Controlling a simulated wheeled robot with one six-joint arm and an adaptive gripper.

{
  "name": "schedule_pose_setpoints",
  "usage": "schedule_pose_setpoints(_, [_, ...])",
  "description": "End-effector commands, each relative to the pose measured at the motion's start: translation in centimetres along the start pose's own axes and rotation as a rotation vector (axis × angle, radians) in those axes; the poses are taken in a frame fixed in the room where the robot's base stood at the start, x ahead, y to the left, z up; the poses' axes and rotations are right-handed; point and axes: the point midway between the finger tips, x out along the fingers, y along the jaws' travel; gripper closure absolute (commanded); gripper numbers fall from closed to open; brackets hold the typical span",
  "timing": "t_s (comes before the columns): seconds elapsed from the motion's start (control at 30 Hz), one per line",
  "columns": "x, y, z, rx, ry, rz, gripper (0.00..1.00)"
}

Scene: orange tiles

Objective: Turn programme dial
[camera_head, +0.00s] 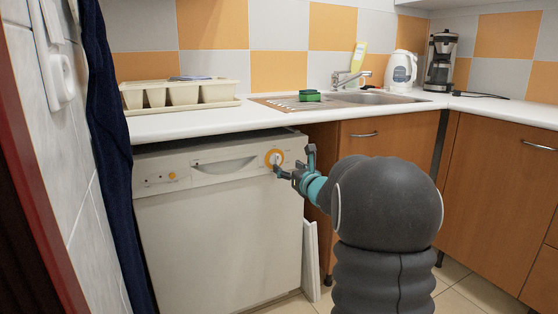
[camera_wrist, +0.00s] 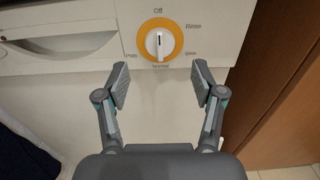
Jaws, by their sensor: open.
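The programme dial (camera_wrist: 160,40) is a white knob in an orange ring on the dishwasher's front panel. Its dark mark points up toward "Off" in the wrist view; labels such as "Rinse" and "Normal" stand around it. It also shows in the head view (camera_head: 274,158), at the right end of the panel. My gripper (camera_wrist: 161,80) is open and empty. In the wrist view its fingers are spread below and to either side of the dial, with a gap between fingertips and knob. In the head view my gripper (camera_head: 293,163) is close to the dial at its right, partly overlapping it.
The white dishwasher (camera_head: 220,245) stands under the counter, with a recessed handle (camera_wrist: 62,46) left of the dial. Wooden cabinets (camera_head: 372,145) are at its right, and a dark cloth (camera_head: 108,150) hangs at its left. A white board (camera_head: 310,260) leans beside the dishwasher.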

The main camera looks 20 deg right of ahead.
Motion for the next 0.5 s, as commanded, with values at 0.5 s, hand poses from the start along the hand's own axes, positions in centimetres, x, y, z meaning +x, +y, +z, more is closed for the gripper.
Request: schedule_pose_setpoints(0.5, [6.7,0.1,0.0,0.000,0.000,0.000,0.32])
